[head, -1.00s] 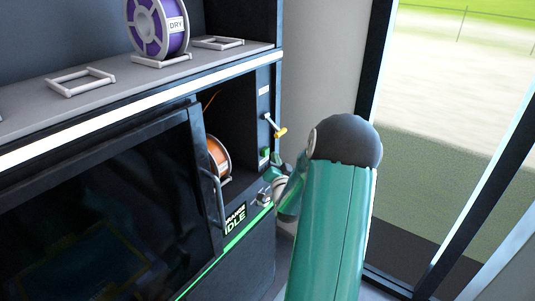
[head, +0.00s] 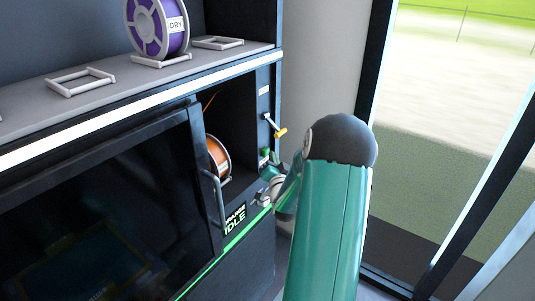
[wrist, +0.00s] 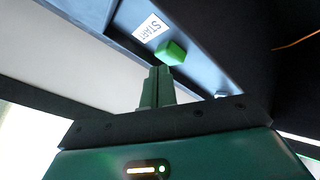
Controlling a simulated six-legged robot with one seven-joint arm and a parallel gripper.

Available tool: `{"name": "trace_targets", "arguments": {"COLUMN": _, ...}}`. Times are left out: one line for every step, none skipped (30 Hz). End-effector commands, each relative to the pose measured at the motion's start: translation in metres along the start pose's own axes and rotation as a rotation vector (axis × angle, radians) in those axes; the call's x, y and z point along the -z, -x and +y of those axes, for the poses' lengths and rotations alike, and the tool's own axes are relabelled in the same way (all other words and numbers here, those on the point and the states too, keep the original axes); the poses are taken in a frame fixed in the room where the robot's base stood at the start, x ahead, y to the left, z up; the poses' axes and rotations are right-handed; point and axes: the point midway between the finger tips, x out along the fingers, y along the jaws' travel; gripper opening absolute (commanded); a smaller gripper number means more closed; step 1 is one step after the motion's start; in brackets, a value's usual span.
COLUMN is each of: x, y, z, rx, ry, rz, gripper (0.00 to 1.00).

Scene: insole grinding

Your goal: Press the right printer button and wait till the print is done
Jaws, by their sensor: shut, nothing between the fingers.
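The printer (head: 90,215) has a dark door and a label reading "ORANGE IDLE" (head: 235,218). Its green start button (wrist: 171,53) sits on the side panel beside a white "START" label (wrist: 151,29) in the wrist view. The button also shows in the head view (head: 264,153). My gripper (wrist: 160,72) is shut and empty, its green fingertips just below the button in the wrist view. A slight gap seems to be there, but I cannot tell whether they touch. In the head view my arm hides part of the gripper (head: 266,196).
An orange filament spool (head: 218,158) sits in the printer's open bay. A yellow-tipped lever (head: 280,132) sticks out above the button. A purple spool marked "DRY" (head: 158,28) stands on the shelf beside empty white holders (head: 80,82). A window is at the right.

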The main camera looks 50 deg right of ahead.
Motion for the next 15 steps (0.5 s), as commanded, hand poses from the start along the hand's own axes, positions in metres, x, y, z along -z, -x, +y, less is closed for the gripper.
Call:
{"name": "trace_targets", "arguments": {"x": 0.0001, "y": 0.0000, "z": 0.0000, "rx": 0.000, "ry": 0.000, "rz": 0.000, "gripper": 0.00}}
{"name": "trace_targets", "arguments": {"x": 0.0000, "y": 0.0000, "z": 0.0000, "rx": 0.000, "ry": 0.000, "rz": 0.000, "gripper": 0.00}}
{"name": "trace_targets", "arguments": {"x": 0.0000, "y": -0.0002, "z": -0.0001, "rx": 0.000, "ry": 0.000, "rz": 0.000, "gripper": 0.00}}
{"name": "trace_targets", "arguments": {"x": -0.0001, "y": -0.0003, "z": -0.0002, "rx": 0.000, "ry": 0.000, "rz": 0.000, "gripper": 0.00}}
{"name": "trace_targets", "arguments": {"x": -0.0003, "y": -0.0004, "z": -0.0003, "rx": 0.000, "ry": 0.000, "rz": 0.000, "gripper": 0.00}}
{"name": "trace_targets", "arguments": {"x": -0.0004, "y": -0.0007, "z": -0.0005, "rx": 0.000, "ry": 0.000, "rz": 0.000, "gripper": 0.00}}
{"name": "trace_targets", "arguments": {"x": -0.0006, "y": -0.0010, "z": -0.0007, "rx": 0.000, "ry": 0.000, "rz": 0.000, "gripper": 0.00}}
{"name": "trace_targets", "arguments": {"x": -0.0008, "y": -0.0012, "z": -0.0009, "rx": 0.000, "ry": 0.000, "rz": 0.000, "gripper": 0.00}}
{"name": "trace_targets", "arguments": {"x": -0.0009, "y": -0.0015, "z": -0.0011, "rx": 0.000, "ry": 0.000, "rz": 0.000, "gripper": 0.00}}
{"name": "trace_targets", "arguments": {"x": -0.0011, "y": -0.0018, "z": -0.0013, "rx": 0.000, "ry": 0.000, "rz": 0.000, "gripper": 0.00}}
{"name": "trace_targets", "arguments": {"x": -0.0012, "y": -0.0020, "z": -0.0014, "rx": 0.000, "ry": 0.000, "rz": 0.000, "gripper": 0.00}}
{"name": "trace_targets", "arguments": {"x": -0.0014, "y": -0.0023, "z": -0.0016, "rx": 0.000, "ry": 0.000, "rz": 0.000, "gripper": 0.00}}
{"name": "trace_targets", "arguments": {"x": -0.0016, "y": -0.0025, "z": -0.0018, "rx": 0.000, "ry": 0.000, "rz": 0.000, "gripper": 0.00}}
{"name": "trace_targets", "arguments": {"x": -0.0017, "y": -0.0028, "z": -0.0019, "rx": 0.000, "ry": 0.000, "rz": 0.001, "gripper": 0.00}}
{"name": "trace_targets", "arguments": {"x": -0.0019, "y": -0.0031, "z": -0.0021, "rx": 0.000, "ry": 0.000, "rz": 0.001, "gripper": 0.00}}
